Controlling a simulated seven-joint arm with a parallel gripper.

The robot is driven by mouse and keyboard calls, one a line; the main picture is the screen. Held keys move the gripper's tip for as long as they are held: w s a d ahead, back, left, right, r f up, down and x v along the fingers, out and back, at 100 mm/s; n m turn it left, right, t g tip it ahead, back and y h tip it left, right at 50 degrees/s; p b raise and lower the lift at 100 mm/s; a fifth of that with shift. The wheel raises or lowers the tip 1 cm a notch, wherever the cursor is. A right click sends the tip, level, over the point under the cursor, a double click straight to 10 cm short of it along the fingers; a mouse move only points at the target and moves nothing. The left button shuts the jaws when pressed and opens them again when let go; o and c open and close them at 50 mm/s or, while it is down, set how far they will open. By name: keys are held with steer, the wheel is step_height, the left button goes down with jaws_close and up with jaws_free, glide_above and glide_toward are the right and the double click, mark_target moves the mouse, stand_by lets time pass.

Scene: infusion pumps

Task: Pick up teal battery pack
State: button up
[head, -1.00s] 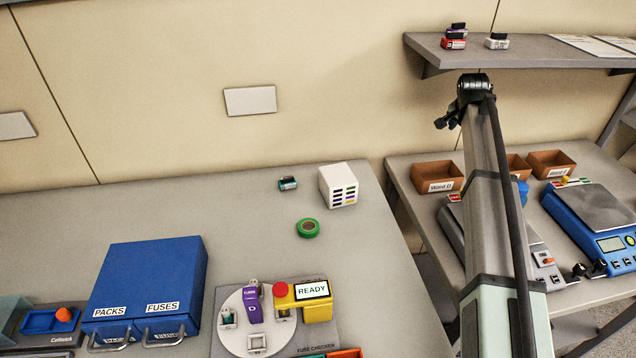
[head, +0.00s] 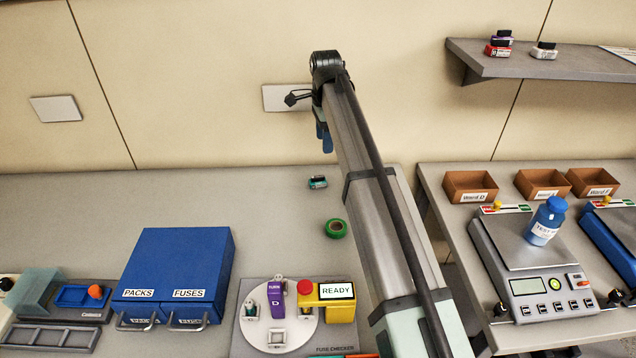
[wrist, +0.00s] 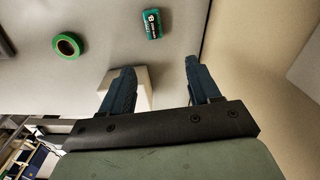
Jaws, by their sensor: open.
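The teal battery pack (head: 318,182), a small teal and dark block, lies on the grey bench near its back, left of my arm. In the wrist view the teal battery pack (wrist: 152,24) lies beyond my fingertips, near the top. My gripper (wrist: 160,66) is open and empty, its two dark blue fingers apart. In the head view only part of my gripper (head: 324,138) shows below the wrist, above and behind the pack. The pack is apart from the fingers.
A green tape roll (head: 336,228) lies in front of the pack. A white box (wrist: 143,85) is partly behind one finger in the wrist view; my arm hides it in the head view. The blue drawer cabinet (head: 180,262) and fuse checker (head: 340,335) stand further forward. The bench's back left is clear.

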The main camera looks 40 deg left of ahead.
steer(key=s+a, duration=0.1)
steer(key=s, duration=0.1)
glide_toward(315, 177)
steer(key=f, duration=0.5)
steer(key=shift+w+a, duration=0.15)
steer(key=shift+w, duration=0.25)
steer(key=shift+s+f, duration=0.15)
steer(key=shift+f, duration=2.5)
jaws_close()
